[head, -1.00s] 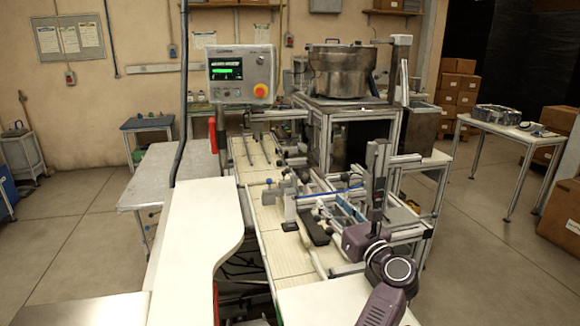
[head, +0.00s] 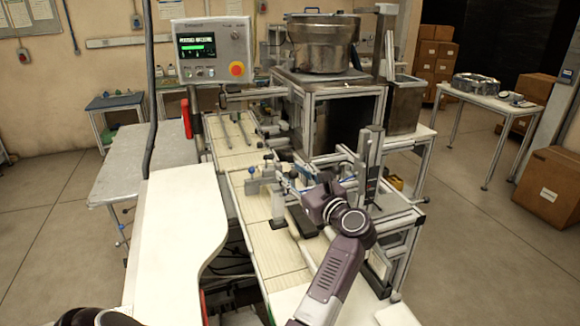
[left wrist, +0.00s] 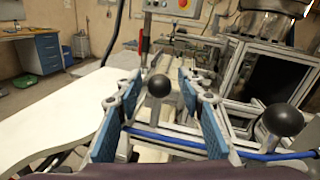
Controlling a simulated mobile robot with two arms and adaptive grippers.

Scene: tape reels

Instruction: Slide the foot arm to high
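My left gripper (head: 290,184) reaches over the machine's near section in the head view. In the left wrist view its two blue-padded fingers (left wrist: 159,82) are spread apart. A black ball knob (left wrist: 159,86) on a light stem shows in the gap between them; neither pad visibly touches it. A second black ball knob (left wrist: 284,120) stands right of the fingers. I cannot tell for certain which part is the foot arm or its height. An upright metal post (head: 370,160) with dark fittings stands just right of my left wrist. My right gripper is not in view.
A control panel (head: 209,52) with a red button hangs at the back left. A steel bowl (head: 322,45) stands on a frame behind. A white worktop (head: 175,235) lies left of the conveyor (head: 275,248). A blue hose (left wrist: 180,143) crosses below the fingers.

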